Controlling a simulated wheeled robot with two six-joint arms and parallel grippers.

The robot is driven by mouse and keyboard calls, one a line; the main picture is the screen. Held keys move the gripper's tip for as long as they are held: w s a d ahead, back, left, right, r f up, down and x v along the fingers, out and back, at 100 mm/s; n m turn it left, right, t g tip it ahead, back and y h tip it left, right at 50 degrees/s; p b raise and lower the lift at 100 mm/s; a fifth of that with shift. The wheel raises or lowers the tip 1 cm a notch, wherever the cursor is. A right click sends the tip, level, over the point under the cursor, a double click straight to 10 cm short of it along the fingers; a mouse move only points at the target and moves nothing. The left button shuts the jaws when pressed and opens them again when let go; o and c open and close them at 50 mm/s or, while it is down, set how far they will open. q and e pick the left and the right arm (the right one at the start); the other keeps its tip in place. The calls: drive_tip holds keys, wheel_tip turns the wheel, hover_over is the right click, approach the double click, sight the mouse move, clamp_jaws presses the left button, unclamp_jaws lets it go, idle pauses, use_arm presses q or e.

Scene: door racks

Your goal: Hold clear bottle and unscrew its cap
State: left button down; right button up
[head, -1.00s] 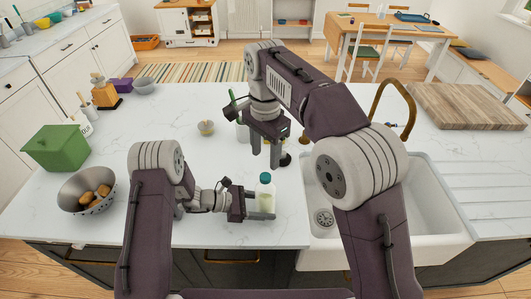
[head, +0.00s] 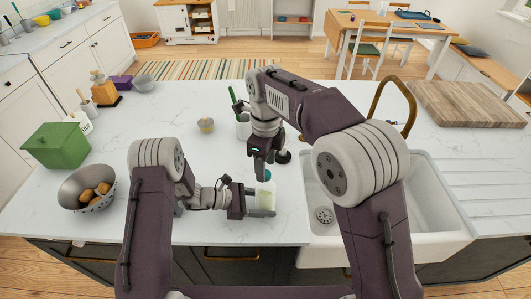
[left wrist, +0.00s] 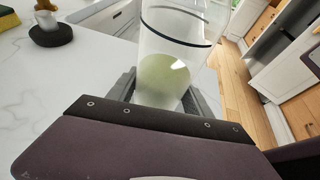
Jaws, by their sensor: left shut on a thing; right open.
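The clear bottle (head: 266,192) with pale yellow-green contents stands upright near the counter's front edge. Its teal cap (head: 269,174) is on top, partly hidden by my right gripper. My left gripper (head: 262,201) is shut around the bottle's body from the left. In the left wrist view the bottle (left wrist: 178,45) rises between the two fingers, with dark rings around it; its cap is out of frame. My right gripper (head: 263,172) points down at the cap and is open. Whether its fingers touch the cap I cannot tell.
The white sink (head: 425,225) with a brass tap (head: 395,92) lies to the right. A colander (head: 86,190) and green box (head: 57,145) are at left. The counter between is clear.

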sight(265, 193)
drive_tip(key=shift+f, duration=1.3)
clamp_jaws()
drive_tip(key=n, duration=1.5)
drive_tip(key=shift+n, duration=0.4)
drive_tip(key=n, duration=0.3)
drive_tip(key=shift+r, duration=0.1)
drive_tip(key=n, duration=0.6)
drive_tip(key=shift+n, duration=0.3)
drive_tip(key=n, duration=0.6)
drive_tip(key=shift+n, duration=0.3)
drive_tip(key=n, duration=0.9)
drive_tip(key=shift+n, duration=0.3)
drive_tip(key=n, duration=0.9)
drive_tip(key=shift+a, duration=0.1)
drive_tip(key=n, duration=0.3)
drive_tip(key=shift+r+n, duration=0.1)
drive_tip(key=shift+n, duration=0.2)
